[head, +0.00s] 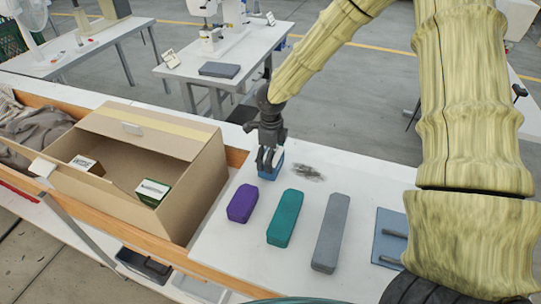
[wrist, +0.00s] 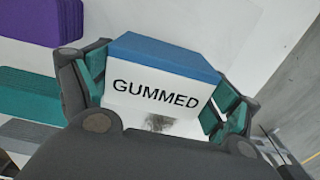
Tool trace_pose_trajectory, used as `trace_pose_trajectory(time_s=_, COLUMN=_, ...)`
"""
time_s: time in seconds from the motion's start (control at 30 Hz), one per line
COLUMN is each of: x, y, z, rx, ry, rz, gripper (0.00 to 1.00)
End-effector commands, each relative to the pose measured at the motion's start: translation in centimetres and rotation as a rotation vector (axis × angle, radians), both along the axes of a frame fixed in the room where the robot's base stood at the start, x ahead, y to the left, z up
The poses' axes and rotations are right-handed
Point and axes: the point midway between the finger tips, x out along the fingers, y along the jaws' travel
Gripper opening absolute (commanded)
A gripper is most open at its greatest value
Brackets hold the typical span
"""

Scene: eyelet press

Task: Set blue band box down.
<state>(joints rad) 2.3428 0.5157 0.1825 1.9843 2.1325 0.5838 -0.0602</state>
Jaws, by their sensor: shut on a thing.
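The blue band box (head: 271,165) is at the far side of the white tabletop, right of the cardboard carton. My gripper (head: 267,160) comes down on it from above. In the wrist view the box (wrist: 160,85) has a blue top band and a white face reading "GUMMED". The fingers (wrist: 155,95) of my gripper press on its two sides, so it is shut on the box. The box looks at or close to the tabletop; I cannot tell whether it touches.
An open cardboard carton (head: 205,190) holds a brown box (head: 86,165) and a green box (head: 152,192). Purple (head: 242,203), teal (head: 285,218) and grey (head: 330,232) blocks lie in front of my gripper. A blue-grey plate (head: 390,222) lies right. A dark smudge (head: 309,172) marks bare tabletop beside the box.

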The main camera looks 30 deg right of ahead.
Motion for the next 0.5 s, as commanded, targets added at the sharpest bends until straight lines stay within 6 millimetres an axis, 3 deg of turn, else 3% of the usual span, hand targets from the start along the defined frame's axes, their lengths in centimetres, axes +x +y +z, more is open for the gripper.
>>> trace_pose_trajectory(time_s=0.1, x=0.35, y=0.09, z=-0.37, rx=0.0, ry=0.004, rz=0.002, gripper=0.61)
trace_pose_trajectory(time_s=0.13, x=0.37, y=0.09, z=-0.42, rx=0.0, ry=0.004, rz=0.001, gripper=0.91)
trace_pose_trajectory(time_s=0.2, x=0.35, y=0.0, z=-0.43, rx=0.0, ry=0.005, rz=0.0, gripper=1.0)
trace_pose_trajectory(time_s=0.5, x=0.38, y=-0.03, z=-0.42, rx=0.0, ry=0.006, rz=-0.001, gripper=1.0)
